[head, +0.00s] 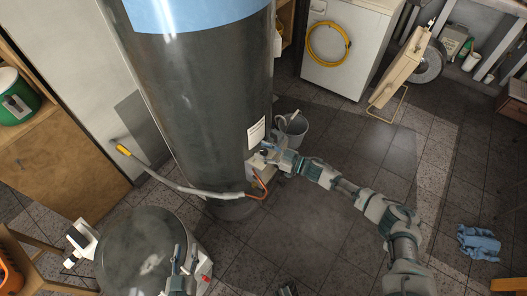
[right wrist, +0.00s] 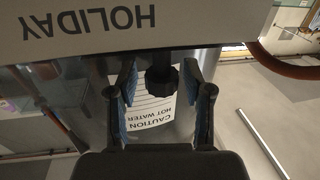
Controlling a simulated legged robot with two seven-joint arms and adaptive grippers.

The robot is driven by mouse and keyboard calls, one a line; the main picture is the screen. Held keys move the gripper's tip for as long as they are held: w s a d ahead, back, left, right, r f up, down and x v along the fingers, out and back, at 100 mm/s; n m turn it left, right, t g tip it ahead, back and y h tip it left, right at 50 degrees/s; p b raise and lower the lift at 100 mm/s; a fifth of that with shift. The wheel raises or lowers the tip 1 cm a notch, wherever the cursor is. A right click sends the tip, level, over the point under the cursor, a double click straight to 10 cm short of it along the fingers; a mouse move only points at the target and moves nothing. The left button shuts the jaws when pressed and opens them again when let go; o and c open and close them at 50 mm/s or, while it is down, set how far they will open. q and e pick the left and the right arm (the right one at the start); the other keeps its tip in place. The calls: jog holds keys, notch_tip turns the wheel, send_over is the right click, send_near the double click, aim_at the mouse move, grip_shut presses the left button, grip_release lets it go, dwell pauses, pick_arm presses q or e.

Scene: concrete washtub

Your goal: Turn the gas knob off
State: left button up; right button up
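The black gas knob (right wrist: 161,78) sticks out from the pale control box (right wrist: 120,25), marked HOLIDAY, in the right wrist view. My right gripper (right wrist: 160,68) is open, with one blue-padded finger on each side of the knob. Gaps show between the pads and the knob. In the head view my right gripper (head: 268,156) is at the control box low on the dark water heater (head: 200,95); the knob cannot be made out there. My left gripper (head: 184,262) is at the bottom left, over the round dark-topped tank; its fingers look apart and empty.
A grey hose with a yellow end (head: 123,149) and an orange pipe (head: 260,186) run by the heater base. A grey bucket (head: 294,124) stands behind my right gripper. A dark round-topped tank (head: 135,245) stands front left. The floor (head: 300,235) in the middle is clear.

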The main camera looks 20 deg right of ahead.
jog(key=v, duration=1.2)
jog(key=shift+f, duration=0.15)
dwell(0.3)
